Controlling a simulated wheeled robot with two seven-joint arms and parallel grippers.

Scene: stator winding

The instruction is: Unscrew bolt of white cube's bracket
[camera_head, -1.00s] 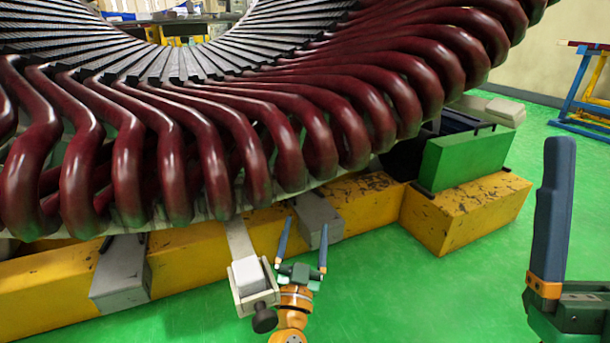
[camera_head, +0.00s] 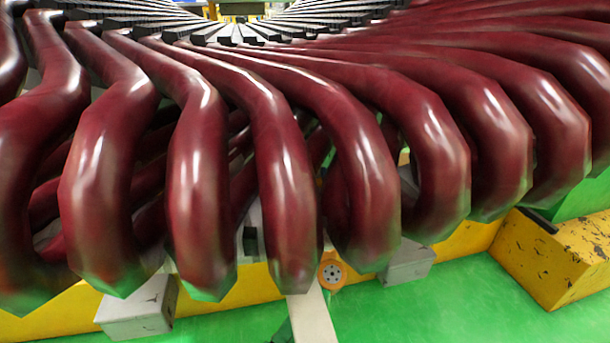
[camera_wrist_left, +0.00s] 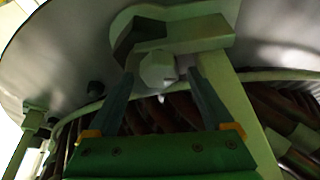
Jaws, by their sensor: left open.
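In the left wrist view a pale hexagonal bolt head (camera_wrist_left: 157,69) sits under a pale bracket (camera_wrist_left: 190,33) with a dark block at its left. My left gripper (camera_wrist_left: 160,76) is open, with one blue-grey finger on each side of the bolt head. I cannot tell whether the fingers touch it. In the head view a pale strip (camera_head: 313,318) runs down from under the coils. The coils hide my left gripper there; only an orange round part of an arm shows below them. I cannot make out the white cube. My right gripper is not in view.
Thick dark red stator coils (camera_head: 290,190) fill most of the head view and overhang the work area. A yellow beam (camera_head: 255,285) with grey blocks (camera_head: 140,307) lies below them. A yellow block (camera_head: 550,255) stands at the right. Green floor is clear at the lower right.

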